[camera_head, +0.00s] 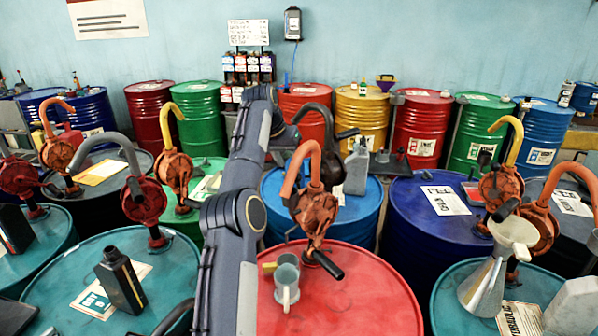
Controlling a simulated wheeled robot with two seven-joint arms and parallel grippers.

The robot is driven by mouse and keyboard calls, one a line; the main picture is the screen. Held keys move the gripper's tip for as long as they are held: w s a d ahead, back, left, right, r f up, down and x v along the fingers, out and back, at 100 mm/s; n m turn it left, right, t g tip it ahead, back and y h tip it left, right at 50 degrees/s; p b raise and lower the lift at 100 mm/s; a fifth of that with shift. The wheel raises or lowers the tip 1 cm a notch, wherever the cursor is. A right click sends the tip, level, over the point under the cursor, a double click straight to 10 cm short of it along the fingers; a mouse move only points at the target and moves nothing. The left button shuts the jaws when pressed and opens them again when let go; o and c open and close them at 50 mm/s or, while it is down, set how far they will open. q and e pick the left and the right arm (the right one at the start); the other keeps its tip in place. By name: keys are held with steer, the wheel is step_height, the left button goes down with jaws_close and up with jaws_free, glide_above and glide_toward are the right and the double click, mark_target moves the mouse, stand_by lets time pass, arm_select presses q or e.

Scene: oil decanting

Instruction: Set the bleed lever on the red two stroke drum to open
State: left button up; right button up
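A red drum (375,295) stands at the front centre, its top facing up. A rusty orange hand pump (316,212) with an orange curved spout stands on it, with a black crank handle (328,265) low at its right. A small yellow piece (269,267) sticks out left of the pump's base; I cannot tell whether it is the bleed lever or how it is set. A grey jug (287,285) is beside it. No label naming the drum is readable. My arm rises left of the drum and covers part of its left edge. Neither gripper's fingers can be seen.
Teal drums stand at front left (70,255) and front right (440,285). A blue drum (350,215) is behind the red one. A dark bottle (120,282), a metal funnel-shaped can (485,285) and several other pumps stand around. Coloured drums line the back wall.

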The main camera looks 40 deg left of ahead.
arm_select(q)
steer(key=shift+x, duration=3.1)
steer(key=shift+f, duration=0.1)
jaws_close()
